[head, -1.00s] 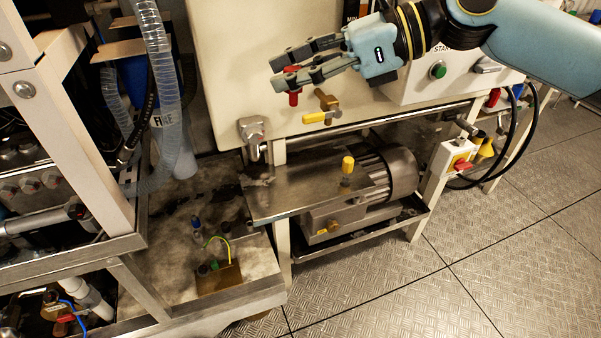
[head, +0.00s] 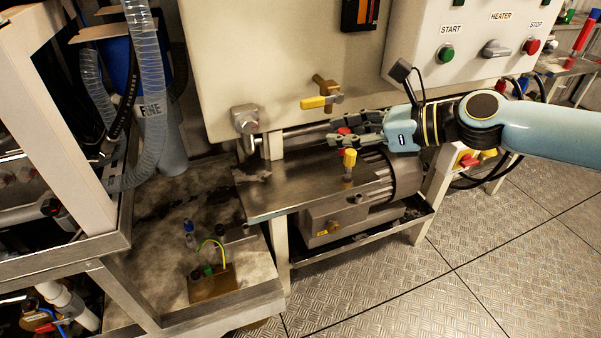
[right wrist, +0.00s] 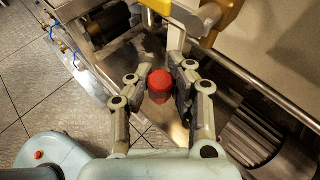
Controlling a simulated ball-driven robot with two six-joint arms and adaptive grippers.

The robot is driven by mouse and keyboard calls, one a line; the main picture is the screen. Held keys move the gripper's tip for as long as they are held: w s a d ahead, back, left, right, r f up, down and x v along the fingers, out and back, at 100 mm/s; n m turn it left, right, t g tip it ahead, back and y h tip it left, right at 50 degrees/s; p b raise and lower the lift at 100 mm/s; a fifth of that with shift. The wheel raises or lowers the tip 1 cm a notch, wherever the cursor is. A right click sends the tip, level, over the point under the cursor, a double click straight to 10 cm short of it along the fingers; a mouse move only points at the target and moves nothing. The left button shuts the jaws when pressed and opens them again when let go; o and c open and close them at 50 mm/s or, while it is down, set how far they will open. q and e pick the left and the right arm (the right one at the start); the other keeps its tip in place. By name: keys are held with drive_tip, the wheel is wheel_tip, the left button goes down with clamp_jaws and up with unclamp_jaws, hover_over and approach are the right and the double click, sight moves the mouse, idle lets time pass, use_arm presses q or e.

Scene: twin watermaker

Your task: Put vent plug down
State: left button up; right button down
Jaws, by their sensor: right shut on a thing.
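In the right wrist view the red plug (right wrist: 160,84) sits between the two fingers of the gripper (right wrist: 158,80), above the metal plate. The lower part of the plug is hidden. The steel plate (head: 285,195) lies below the gripper, with a yellow-capped fitting (head: 349,158) standing at its right. My left gripper is not in view.
A brass valve with a yellow handle (head: 318,102) and a metal tap (head: 246,122) stick out of the cream panel (head: 270,60). The ribbed motor (head: 400,175) is right of the plate. The left part of the plate looks mostly clear.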

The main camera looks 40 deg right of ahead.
drive_tip(key=w+a+f, duration=0.2)
drive_tip(key=w+a+f+b, duration=0.1)
drive_tip(key=w+a+f, duration=0.1)
drive_tip(key=w+a, duration=0.1)
drive_tip(key=shift+a+f, duration=0.15)
drive_tip(key=shift+a, duration=0.1)
wheel_tip(320, 180, down, 4)
drive_tip(key=b, duration=0.2)
drive_tip(key=shift+w+a+f+b, duration=0.1)
drive_tip(key=shift+f+b, duration=0.1)
drive_tip(key=shift+b, duration=0.2)
drive_tip(key=shift+r, duration=0.2)
drive_tip(key=c, duration=1.7)
unclamp_jaws()
drive_tip(key=shift+f, duration=0.2)
drive_tip(key=o, duration=0.5)
drive_tip(key=shift+c, duration=0.2)
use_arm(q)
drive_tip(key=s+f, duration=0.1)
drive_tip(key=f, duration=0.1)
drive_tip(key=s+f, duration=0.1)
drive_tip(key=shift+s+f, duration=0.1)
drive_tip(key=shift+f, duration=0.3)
